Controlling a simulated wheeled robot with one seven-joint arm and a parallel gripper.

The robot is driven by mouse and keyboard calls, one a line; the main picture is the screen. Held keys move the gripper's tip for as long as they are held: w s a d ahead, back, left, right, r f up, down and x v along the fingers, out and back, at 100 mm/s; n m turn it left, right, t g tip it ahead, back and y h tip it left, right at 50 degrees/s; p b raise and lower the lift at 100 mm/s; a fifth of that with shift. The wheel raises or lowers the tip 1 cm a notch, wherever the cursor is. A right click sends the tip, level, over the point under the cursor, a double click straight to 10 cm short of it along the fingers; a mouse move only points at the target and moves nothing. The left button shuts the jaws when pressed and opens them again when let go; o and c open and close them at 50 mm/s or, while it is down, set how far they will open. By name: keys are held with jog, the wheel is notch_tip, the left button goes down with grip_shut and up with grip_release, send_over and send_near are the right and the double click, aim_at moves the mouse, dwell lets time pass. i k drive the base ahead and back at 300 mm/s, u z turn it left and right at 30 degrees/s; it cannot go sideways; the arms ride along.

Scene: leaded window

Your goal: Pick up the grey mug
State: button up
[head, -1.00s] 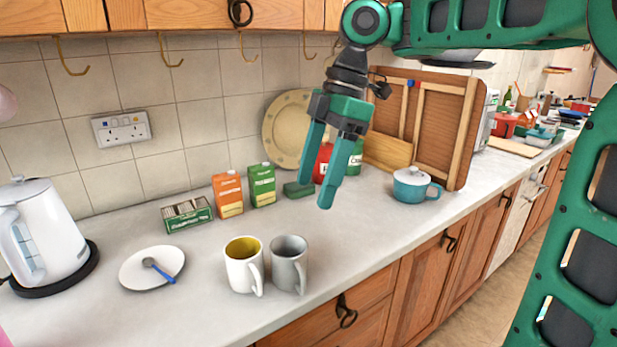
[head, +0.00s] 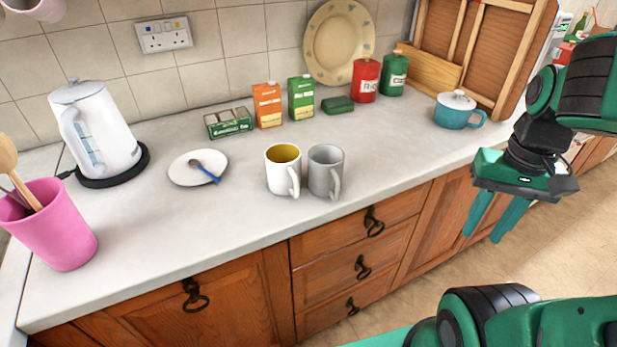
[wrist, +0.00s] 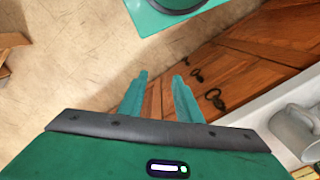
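The grey mug (head: 326,171) stands upright on the counter near its front edge, its handle toward the front right. A white mug (head: 284,169) with a yellow inside stands close to its left. My gripper (head: 482,231) is to the right of the mugs, out beyond the counter's front edge, pointing down. Its fingers are apart with nothing between them. In the wrist view the gripper (wrist: 159,92) is empty over the floor and drawer fronts, and the grey mug (wrist: 295,130) shows at the right edge, partly cut off.
A saucer (head: 198,168) with a spoon, a kettle (head: 96,130) and a pink utensil pot (head: 52,225) stand to the left. Cartons, tins and a teal pot (head: 457,111) stand behind and right. The counter (head: 400,155) right of the grey mug is clear.

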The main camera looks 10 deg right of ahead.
aim_at(324, 180)
jog(key=u, duration=1.65)
jog(key=k, duration=0.95)
jog(key=z, duration=0.2)
jog(key=i, duration=0.5)
jog(key=u, duration=0.05)
